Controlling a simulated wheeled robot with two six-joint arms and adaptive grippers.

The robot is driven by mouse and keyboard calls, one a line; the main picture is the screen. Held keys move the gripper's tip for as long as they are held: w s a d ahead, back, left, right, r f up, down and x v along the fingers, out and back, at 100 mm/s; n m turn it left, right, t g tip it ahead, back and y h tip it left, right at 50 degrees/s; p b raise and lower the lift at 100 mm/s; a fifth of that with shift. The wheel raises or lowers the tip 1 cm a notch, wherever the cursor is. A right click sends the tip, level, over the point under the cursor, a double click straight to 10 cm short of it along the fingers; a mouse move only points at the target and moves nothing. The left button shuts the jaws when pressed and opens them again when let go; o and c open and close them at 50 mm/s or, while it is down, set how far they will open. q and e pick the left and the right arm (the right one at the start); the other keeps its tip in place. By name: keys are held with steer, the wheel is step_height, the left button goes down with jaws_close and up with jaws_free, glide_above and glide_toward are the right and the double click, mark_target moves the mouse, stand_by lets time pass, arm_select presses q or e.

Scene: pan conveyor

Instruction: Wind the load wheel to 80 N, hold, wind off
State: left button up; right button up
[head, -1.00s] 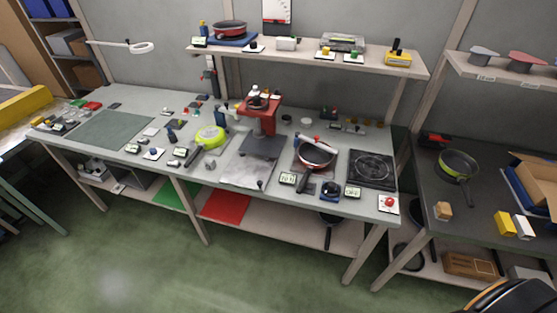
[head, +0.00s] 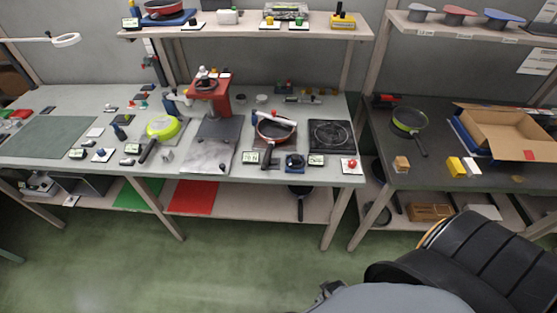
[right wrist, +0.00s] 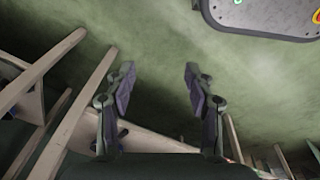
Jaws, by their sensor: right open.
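A small blue unit with a black round knob (head: 295,161) stands at the front of the grey workbench (head: 75,157), between two small displays (head: 250,157) (head: 316,160). A red press-like stand (head: 222,104) with a dark round part on top stands further left. I cannot tell which of these carries the load wheel, and no force reading is legible. A red pan (head: 274,137) lies right of the stand, with a bar across it. My right gripper (right wrist: 158,75) is open and empty over the floor, away from the bench. My left gripper is not in view.
A black hotplate (head: 332,136) and a red button (head: 351,164) are at the bench's right end. A darker table holds a green-rimmed pan (head: 409,121) and an open cardboard box (head: 505,130). The green floor (head: 220,250) before the bench is clear.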

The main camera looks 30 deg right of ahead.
mark_target(297, 160)
steer(key=w+a+r+t+b, duration=0.1)
steer(key=w+r+b, duration=0.3)
steer(key=w+r, duration=0.6)
steer(key=w+d+r+n+t+h+b, duration=0.15)
steer(key=w+r+b, duration=0.35)
steer(key=r, duration=0.6)
steer(key=w+d+r+n+t+h, duration=0.75)
steer(key=w+d+r+n, duration=0.3)
steer(key=r+n, duration=0.2)
steer(key=w+n+t+y, duration=0.2)
steer(key=w+n, duration=0.3)
steer(key=n, duration=0.1)
steer(key=w+a+n+t+y, duration=0.1)
steer(key=w+n+t+y, duration=0.1)
steer(key=w+n, duration=0.4)
steer(key=w+a+r+n+t+y, duration=0.1)
steer(key=w+n+t+y, duration=0.1)
steer(key=w+n, duration=0.3)
steer(key=shift+w+n+y, duration=0.2)
steer(key=shift+n+y, duration=0.4)
steer(key=shift+n, duration=0.8)
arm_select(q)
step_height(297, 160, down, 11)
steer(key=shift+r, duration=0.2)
